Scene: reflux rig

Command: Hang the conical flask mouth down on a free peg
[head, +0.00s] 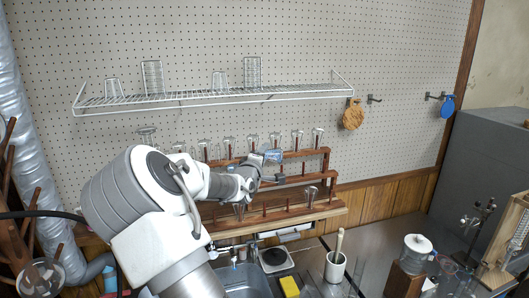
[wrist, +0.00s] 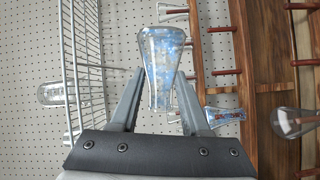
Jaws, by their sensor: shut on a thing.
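The clear, blue-tinted conical flask (wrist: 161,62) is between the two fingers of my gripper (wrist: 160,88) in the wrist view. Its wide end points away from my gripper and its narrower end lies toward the palm. In the head view the flask (head: 273,156) is at the tip of my gripper (head: 260,164), in front of the wooden peg rack (head: 327,161), and looks tilted sideways. I cannot tell whether it touches the rack. Bare pegs (wrist: 225,72) show in the wrist view. Several flasks (head: 298,137) hang along the rack's top row.
A wire shelf (head: 210,99) with several glasses is above the rack. Another flask (head: 311,192) hangs on the lower row at right. Below are a sink (head: 245,282), a yellow sponge (head: 290,286) and a white pot (head: 335,268). My arm hides the rack's left part.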

